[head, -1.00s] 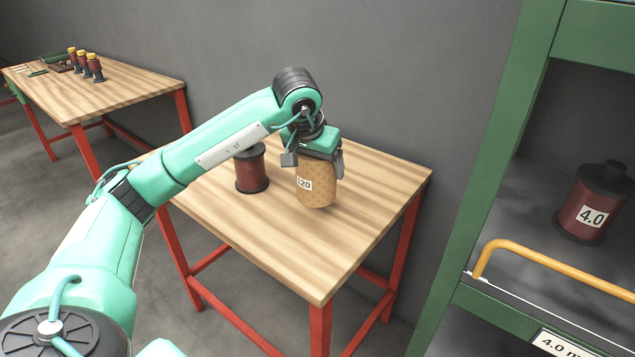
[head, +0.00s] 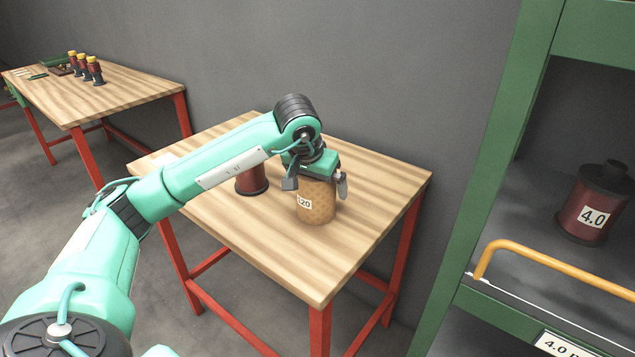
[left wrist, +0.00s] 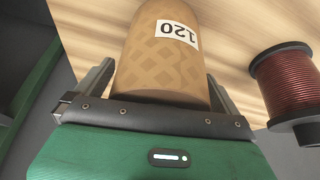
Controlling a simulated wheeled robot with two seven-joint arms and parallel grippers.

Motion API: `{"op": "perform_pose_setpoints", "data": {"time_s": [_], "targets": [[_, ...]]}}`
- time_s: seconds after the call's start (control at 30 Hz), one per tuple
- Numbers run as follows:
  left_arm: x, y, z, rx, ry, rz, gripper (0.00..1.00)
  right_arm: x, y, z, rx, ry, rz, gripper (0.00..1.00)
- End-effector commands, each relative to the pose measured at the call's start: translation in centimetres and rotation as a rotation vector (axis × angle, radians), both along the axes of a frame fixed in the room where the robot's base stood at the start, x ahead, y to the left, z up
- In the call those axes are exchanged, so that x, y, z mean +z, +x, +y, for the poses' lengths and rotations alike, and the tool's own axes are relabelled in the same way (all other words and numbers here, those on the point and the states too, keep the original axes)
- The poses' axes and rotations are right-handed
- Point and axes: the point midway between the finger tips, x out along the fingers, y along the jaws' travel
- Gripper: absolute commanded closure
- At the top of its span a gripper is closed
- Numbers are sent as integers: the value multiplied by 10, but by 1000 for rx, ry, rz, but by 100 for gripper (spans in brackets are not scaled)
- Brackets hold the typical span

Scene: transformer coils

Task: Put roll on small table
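The tan roll with a "120" label (head: 317,205) stands upright on the small wooden table (head: 300,262) with red legs. My left gripper (head: 316,183) points down over its top, one finger on each side. The fingers look open, with a slight gap to the roll. In the left wrist view the roll (left wrist: 160,55) sits between the spread fingers (left wrist: 160,95). The roll's top is hidden by the gripper. My right gripper is out of view.
A dark red coil (head: 252,180) stands on the same table left of the roll, partly behind my arm. A green shelf (head: 487,180) with an orange rail and a "4.0" coil (head: 594,205) is at right. A long workbench (head: 110,95) is at far left.

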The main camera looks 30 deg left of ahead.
Motion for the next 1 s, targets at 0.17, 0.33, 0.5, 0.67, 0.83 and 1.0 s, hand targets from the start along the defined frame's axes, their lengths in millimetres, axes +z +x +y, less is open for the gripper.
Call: {"op": "perform_pose_setpoints", "data": {"time_s": [0.17,0.33,0.5,0.67,0.83,1.0], "targets": [[1,0,0,0,0,0,0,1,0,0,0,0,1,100],[14,-3,0,0,0,-4,0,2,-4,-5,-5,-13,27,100],[48,-17,-1,1,0,-6,0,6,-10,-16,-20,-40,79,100],[80,-30,-2,0,0,-5,0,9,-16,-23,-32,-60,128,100],[103,-40,-3,0,0,-2,0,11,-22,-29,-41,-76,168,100],[113,-45,-4,0,0,0,0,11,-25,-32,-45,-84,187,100]]}}
